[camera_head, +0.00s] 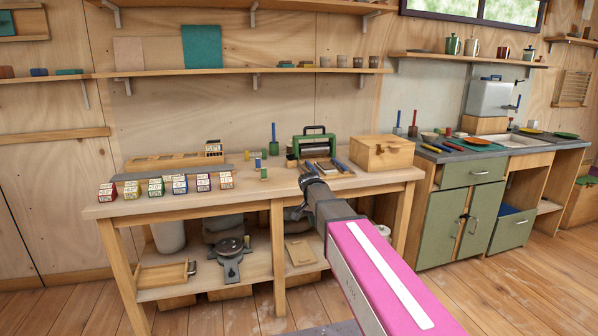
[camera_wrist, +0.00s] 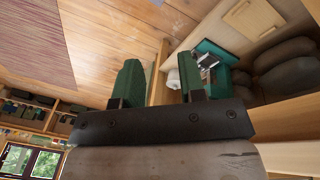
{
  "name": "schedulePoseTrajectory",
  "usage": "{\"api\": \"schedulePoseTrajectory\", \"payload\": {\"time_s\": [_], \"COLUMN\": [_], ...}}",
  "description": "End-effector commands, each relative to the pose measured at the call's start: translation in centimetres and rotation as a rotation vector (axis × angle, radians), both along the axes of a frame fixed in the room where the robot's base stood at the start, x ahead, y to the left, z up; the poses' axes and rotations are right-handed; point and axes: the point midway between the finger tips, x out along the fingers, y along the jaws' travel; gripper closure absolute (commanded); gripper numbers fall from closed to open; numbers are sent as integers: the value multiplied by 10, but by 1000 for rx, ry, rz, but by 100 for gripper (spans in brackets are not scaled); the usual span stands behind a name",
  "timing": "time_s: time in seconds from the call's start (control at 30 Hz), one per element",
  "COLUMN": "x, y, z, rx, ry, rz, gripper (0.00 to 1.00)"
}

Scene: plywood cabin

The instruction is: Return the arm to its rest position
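My arm, with its pink link, reaches from the bottom right of the head view toward the front edge of the wooden workbench (camera_head: 240,196). Its dark end overlaps the bench front in the picture; my gripper's fingers cannot be made out clearly there. In the wrist view my gripper (camera_wrist: 159,82) shows two green fingers standing wide apart. Nothing is held between them. Behind the fingers are a wooden post, a white cylinder (camera_wrist: 172,79) and a teal object (camera_wrist: 215,58).
The bench carries small labelled boxes (camera_head: 165,186), a green roller press (camera_head: 313,144) and a wooden box (camera_head: 382,153). Its lower shelf holds a dark device (camera_head: 230,258). A green cabinet (camera_head: 460,215) stands right. Wooden floor (camera_head: 510,285) is open at the lower right.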

Motion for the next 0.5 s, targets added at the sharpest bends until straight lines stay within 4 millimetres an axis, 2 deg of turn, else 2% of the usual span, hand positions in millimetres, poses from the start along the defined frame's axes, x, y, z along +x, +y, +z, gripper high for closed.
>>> {"api": "schedulePoseTrajectory", "payload": {"time_s": [0.03,0.2,0.3,0.5], "x": [-27,-85,-121,-185], "y": [-17,-55,-75,-103], "z": [-21,-74,-101,-139], "rx": [15,72,106,162], "ry": [20,65,81,94], "rz": [48,234,339,519], "gripper": [63,63,63,63]}}
